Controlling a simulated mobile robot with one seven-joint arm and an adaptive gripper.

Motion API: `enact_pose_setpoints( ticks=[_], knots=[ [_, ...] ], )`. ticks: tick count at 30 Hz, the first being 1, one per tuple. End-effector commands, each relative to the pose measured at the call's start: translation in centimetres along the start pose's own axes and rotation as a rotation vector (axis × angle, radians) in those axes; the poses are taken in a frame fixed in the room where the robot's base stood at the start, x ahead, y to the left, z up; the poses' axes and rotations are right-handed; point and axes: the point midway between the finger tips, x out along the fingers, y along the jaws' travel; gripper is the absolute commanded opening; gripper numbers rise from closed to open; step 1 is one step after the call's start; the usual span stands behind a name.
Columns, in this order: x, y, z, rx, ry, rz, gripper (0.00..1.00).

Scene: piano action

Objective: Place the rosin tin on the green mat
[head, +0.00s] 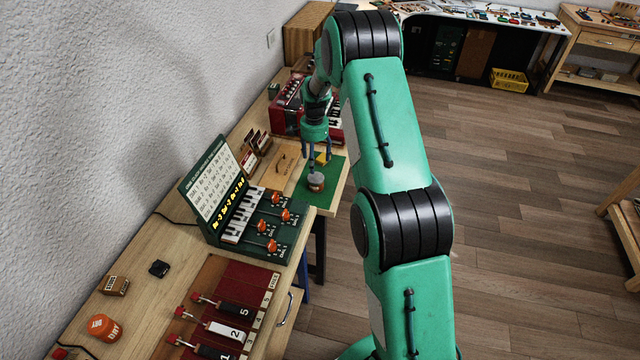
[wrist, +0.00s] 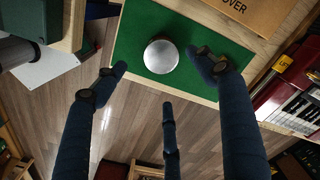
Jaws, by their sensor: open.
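The rosin tin, a small round tin with a grey metal lid (head: 316,179), stands upright on the green mat (head: 322,201). The wrist view shows the tin's lid (wrist: 161,56) from above, with bare green mat (wrist: 130,40) around it. My gripper (head: 318,161) is open and empty just above and behind the tin in the head view. In the wrist view my gripper's fingers (wrist: 162,72) are spread to either side of the tin, with a gap to it. A small yellow thing (head: 321,158) shows between the fingers; I cannot tell what it is.
A cardboard box (head: 287,163) adjoins the mat on the left. A red keyboard unit (head: 288,103) stands behind. A green panel with orange knobs (head: 262,232) is in front. The bench edge runs close along the mat's right side, with open floor beyond.

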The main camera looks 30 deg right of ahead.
Motion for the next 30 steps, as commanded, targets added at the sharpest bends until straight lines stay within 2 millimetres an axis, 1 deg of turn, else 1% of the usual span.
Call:
enact_pose_setpoints(
  ticks=[5,8,12,14,15,21,26,30],
  knots=[
    [-3.8,0.1,1.3,-0.047,0.014,-0.019,0.71],
    [-6.6,0.4,2.6,-0.089,0.025,-0.032,0.71],
    [-11.2,1.2,4.9,-0.159,0.043,-0.053,0.71],
    [-13.1,1.6,5.9,-0.189,0.051,-0.062,0.71],
    [-14.4,2.0,6.6,-0.210,0.057,-0.068,0.71],
    [-20.2,4.0,10.2,-0.312,0.086,-0.097,0.71],
    [-24.3,6.0,13.2,-0.395,0.110,-0.120,0.71],
    [-27.6,8.1,15.8,-0.465,0.133,-0.139,0.71]
  ],
)
